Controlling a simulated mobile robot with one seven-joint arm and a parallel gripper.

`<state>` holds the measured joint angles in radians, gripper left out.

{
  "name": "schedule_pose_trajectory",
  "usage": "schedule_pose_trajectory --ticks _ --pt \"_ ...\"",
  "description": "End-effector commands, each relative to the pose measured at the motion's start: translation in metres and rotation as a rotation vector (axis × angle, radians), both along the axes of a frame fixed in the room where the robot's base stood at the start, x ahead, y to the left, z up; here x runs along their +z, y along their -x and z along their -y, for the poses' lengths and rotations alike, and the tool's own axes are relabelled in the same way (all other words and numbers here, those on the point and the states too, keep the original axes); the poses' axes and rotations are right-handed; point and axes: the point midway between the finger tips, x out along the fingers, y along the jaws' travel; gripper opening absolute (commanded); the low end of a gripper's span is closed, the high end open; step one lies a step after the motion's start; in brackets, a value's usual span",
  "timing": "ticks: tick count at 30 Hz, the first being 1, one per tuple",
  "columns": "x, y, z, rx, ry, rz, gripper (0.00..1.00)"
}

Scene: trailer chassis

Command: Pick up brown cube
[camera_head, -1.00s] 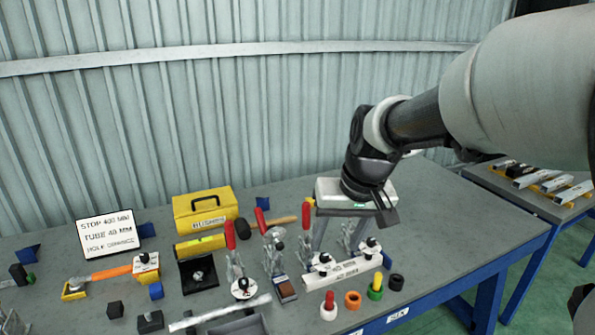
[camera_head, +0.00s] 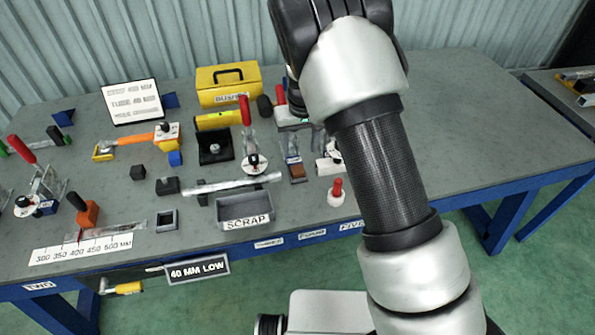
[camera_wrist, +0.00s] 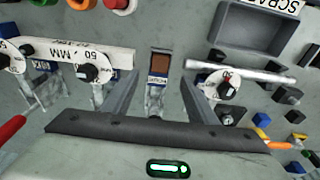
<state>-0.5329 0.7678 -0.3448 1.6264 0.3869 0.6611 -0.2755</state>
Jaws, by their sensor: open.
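The brown cube (camera_head: 298,171) lies on the bench near its front, at the end of a narrow labelled piece. It also shows in the wrist view (camera_wrist: 161,62), just ahead of the fingertips and roughly centred between them. My gripper (camera_wrist: 160,80) is open and empty, its two fingers apart above the bench. In the head view my arm hides most of the gripper. I cannot tell its height above the cube.
A grey scrap tray (camera_head: 246,211) with a silver bar (camera_head: 234,184) behind it lies left of the cube. Toggle clamps (camera_head: 250,140) and a red-topped peg (camera_head: 337,189) stand close by. A yellow box (camera_head: 228,88) is at the back. The bench's right side is clear.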

Motion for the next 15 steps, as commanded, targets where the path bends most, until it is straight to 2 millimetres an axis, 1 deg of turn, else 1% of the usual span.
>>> schedule_pose_trajectory --ticks 1,3,6,9,13,15 --pt "-0.013 -0.001 0.000 -0.001 0.002 -0.004 0.53" --pt "-0.026 -0.003 0.000 0.000 0.002 -0.003 0.53" --pt "-0.041 -0.006 -0.001 0.000 0.002 -0.002 0.53" --pt "-0.049 -0.007 -0.002 0.000 0.000 0.000 0.53" --pt "-0.056 -0.009 -0.003 0.000 0.000 0.000 0.53" --pt "-0.064 -0.010 -0.003 -0.001 0.000 -0.002 0.53"
